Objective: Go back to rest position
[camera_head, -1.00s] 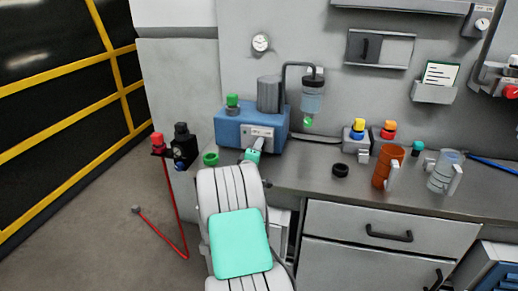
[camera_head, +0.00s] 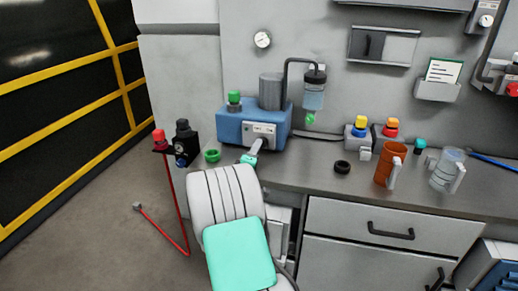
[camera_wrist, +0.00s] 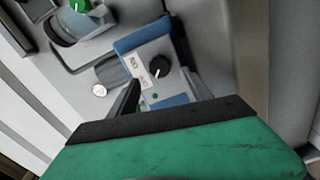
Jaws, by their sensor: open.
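My gripper (camera_head: 252,152) is at the front of the blue labeller (camera_head: 232,127), close to its pale control panel. In the head view the fingers are small and partly hidden by my white arm. Beyond the fingers, the labeller's panel shows an ON label and a black knob (camera_wrist: 160,69). I cannot tell whether the fingertips touch the panel.
A green ring (camera_head: 212,156) lies left of my gripper. A black ring (camera_head: 342,167), an orange mug (camera_head: 391,164) and a clear mug (camera_head: 447,170) stand to the right on the grey bench (camera_head: 300,176). A black device (camera_head: 182,143) is at the bench's left end.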

